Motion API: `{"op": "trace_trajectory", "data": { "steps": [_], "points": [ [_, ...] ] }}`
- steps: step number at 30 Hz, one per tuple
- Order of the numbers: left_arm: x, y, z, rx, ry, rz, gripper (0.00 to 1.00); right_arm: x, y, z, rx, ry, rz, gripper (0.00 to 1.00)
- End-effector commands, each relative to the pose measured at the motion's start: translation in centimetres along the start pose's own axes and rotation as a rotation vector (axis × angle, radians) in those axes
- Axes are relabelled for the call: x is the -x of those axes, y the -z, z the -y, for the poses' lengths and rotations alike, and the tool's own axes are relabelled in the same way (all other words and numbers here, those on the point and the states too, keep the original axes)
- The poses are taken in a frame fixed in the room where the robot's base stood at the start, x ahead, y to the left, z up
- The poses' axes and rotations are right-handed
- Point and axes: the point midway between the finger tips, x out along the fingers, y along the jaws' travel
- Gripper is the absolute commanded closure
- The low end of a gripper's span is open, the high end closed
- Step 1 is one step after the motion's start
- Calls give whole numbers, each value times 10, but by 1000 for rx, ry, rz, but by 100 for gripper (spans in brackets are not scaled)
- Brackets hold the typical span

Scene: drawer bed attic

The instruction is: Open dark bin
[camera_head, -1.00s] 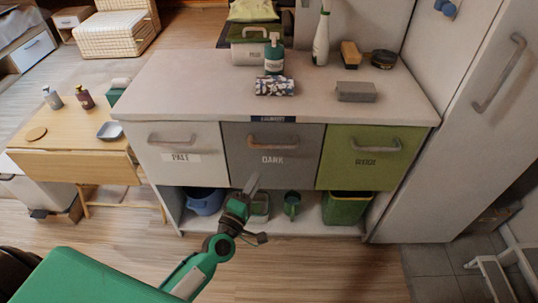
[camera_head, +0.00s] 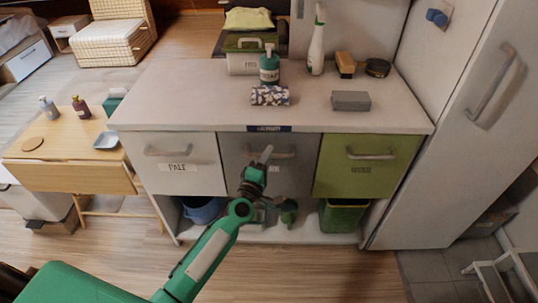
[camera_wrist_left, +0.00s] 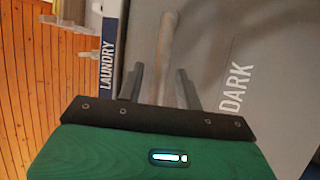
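The dark bin (camera_head: 297,181) is the grey middle front under the counter, and it looks shut. Its bar handle (camera_head: 287,154) is partly behind my left gripper (camera_head: 263,157), which is in front of the bin. In the left wrist view, the fingers of the left gripper (camera_wrist_left: 160,80) are apart, with the handle (camera_wrist_left: 167,40) running between them. I cannot tell whether either finger touches it. The "DARK" label (camera_wrist_left: 236,75) is plain there but mostly hidden by my arm in the head view. My right gripper is not in view.
A white "PALE" bin (camera_head: 200,180) and a green bin (camera_head: 340,180) flank the dark one, both shut. The counter (camera_head: 200,95) above holds a soap bottle (camera_head: 269,65), a patterned box (camera_head: 270,96) and a grey block (camera_head: 351,101). Open floor lies in front.

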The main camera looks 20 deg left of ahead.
Motion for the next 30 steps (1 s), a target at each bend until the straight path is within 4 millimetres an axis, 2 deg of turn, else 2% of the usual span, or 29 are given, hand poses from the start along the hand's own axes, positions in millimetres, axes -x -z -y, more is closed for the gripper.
{"op": "trace_trajectory", "data": {
  "steps": [4,13,14,18,19,30],
  "points": [
    [-9,0,0,0,0,0,64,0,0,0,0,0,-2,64],
    [-10,0,0,0,0,0,64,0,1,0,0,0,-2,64],
    [-10,0,0,0,0,0,68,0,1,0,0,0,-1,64],
    [-10,0,0,0,0,0,96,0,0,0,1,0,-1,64],
    [-10,0,0,0,0,0,100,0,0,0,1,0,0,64],
    [-6,-2,-1,0,1,0,100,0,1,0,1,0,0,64]
  ]
}}
